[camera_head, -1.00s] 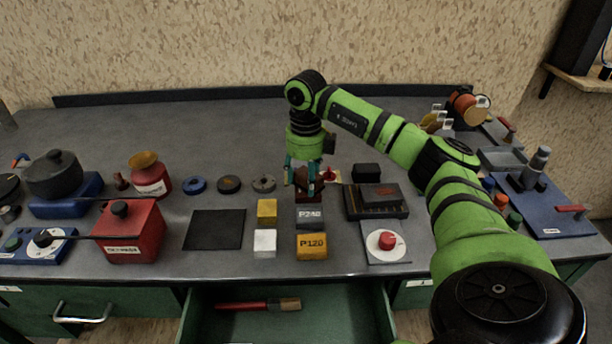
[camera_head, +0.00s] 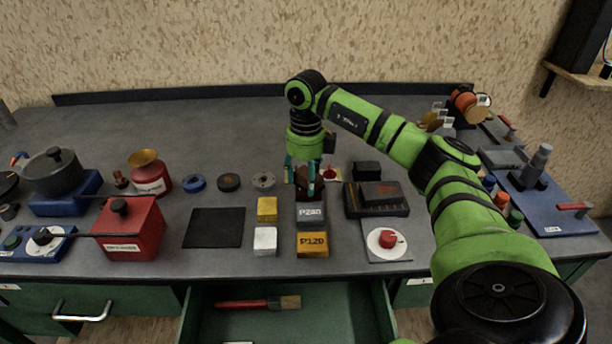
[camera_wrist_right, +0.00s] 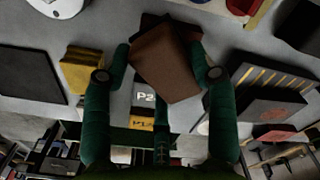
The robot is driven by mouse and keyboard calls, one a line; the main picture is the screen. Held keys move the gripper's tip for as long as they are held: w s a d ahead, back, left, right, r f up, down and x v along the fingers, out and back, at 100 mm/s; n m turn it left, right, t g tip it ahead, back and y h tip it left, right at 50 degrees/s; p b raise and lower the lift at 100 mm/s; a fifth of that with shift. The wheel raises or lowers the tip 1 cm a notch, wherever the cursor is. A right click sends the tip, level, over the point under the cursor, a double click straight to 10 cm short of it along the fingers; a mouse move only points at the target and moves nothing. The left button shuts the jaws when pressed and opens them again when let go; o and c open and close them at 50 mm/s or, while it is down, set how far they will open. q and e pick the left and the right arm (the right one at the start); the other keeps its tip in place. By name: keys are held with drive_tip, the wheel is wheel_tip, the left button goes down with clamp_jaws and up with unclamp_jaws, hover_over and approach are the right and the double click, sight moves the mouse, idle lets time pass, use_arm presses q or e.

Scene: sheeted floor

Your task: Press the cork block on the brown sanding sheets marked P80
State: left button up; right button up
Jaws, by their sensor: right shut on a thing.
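My right gripper (camera_head: 304,184) points down over the middle of the bench, behind the P240 sheets. It is shut on a brown block, which I take for the cork block (camera_wrist_right: 166,64); in the right wrist view it sits tilted between the two fingers. In the head view the fingers partly hide it. A darker brown edge (camera_wrist_right: 152,20) shows beyond it, perhaps the P80 sheets; no P80 marking is readable. I cannot tell whether block and sheets touch. The grey P240 stack (camera_head: 310,213) and orange P120 stack (camera_head: 312,243) lie in front. My left gripper is out of view.
Yellow (camera_head: 267,209) and white (camera_head: 265,240) blocks stand left of the sheets. A dark tray (camera_head: 376,208) and red button (camera_head: 388,239) are at right. A black mat (camera_head: 215,228) lies left. An open drawer (camera_head: 345,305) holds a brush (camera_head: 258,303).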

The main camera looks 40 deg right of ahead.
sight(306, 175)
drive_tip(key=shift+f, duration=0.4)
drive_tip(key=shift+f, duration=0.1)
idle(1.4)
wheel_tip(306, 175, up, 7)
drive_tip(key=p, duration=0.6)
idle(0.9)
